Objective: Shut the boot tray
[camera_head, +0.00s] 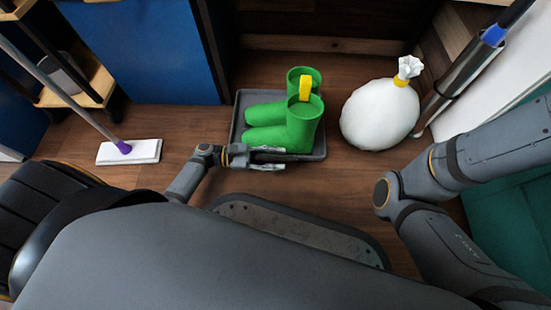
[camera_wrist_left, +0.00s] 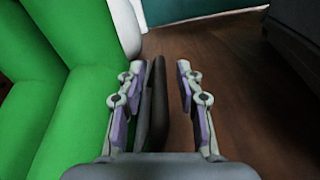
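The grey boot tray (camera_head: 237,122) lies on the wooden floor with green boots (camera_head: 298,125) standing on it. A yellow tag or clip (camera_head: 306,90) shows at the boots' tops. My left gripper (camera_head: 276,158) is at the tray's near edge, beside the front boot. In the left wrist view my left gripper (camera_wrist_left: 158,100) has its fingers apart, with the tray's dark rim (camera_wrist_left: 153,105) between them. The rim is close to the left-hand finger, and a clear gap is left to the other. The green boots (camera_wrist_left: 70,100) fill the left of that view. My right gripper is out of view.
A white tied bag (camera_head: 380,115) stands just right of the tray. A grey pole (camera_head: 470,65) leans at the right. Floor between mop and tray is free.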

